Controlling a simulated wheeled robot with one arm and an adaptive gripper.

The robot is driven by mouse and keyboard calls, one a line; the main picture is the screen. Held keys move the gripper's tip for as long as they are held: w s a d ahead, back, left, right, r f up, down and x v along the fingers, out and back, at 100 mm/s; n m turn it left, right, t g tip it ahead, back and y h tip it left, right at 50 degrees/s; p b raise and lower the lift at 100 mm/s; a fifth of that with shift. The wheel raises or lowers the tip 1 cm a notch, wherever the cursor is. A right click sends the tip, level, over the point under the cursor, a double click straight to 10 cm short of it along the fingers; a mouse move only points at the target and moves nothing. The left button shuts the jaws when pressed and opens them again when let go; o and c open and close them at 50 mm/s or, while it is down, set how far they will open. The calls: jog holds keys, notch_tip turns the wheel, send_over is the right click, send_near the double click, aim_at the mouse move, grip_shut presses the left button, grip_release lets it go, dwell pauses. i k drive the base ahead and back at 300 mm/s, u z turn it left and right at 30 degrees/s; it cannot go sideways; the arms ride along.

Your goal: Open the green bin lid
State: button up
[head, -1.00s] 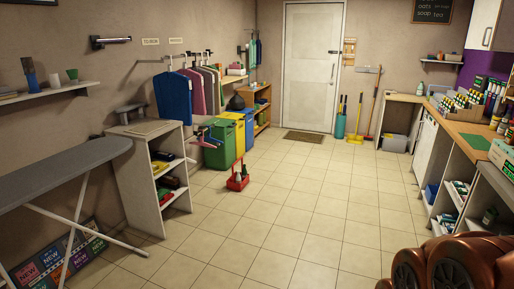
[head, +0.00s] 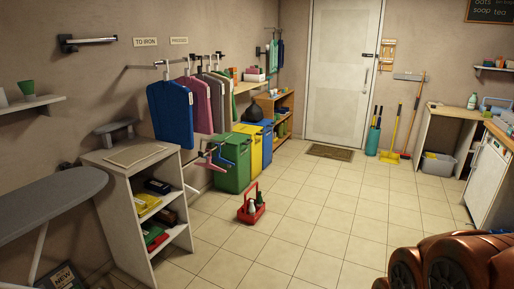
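The green bin (head: 233,170) stands on the tiled floor by the left wall, nearest in a row of three bins. Its lid (head: 228,138) looks shut, and hangers with a pink and a blue piece hang in front of it and partly hide it. The yellow bin (head: 254,156) and the blue bin (head: 267,144) stand behind it. My gripper is not clearly in view. Brown rounded segments of my arm show at the bottom right, far from the bins.
A red caddy with bottles (head: 251,207) stands on the floor in front of the green bin. A white shelf unit (head: 120,215) and an ironing board (head: 45,200) are at the left. The middle floor (head: 330,205) is clear.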

aim_at(232, 138)
jog(key=u, duration=0.15)
jog(key=i, duration=1.95)
jog(key=u, duration=0.45)
jog(key=i, duration=2.75)
jog(key=u, duration=0.15)
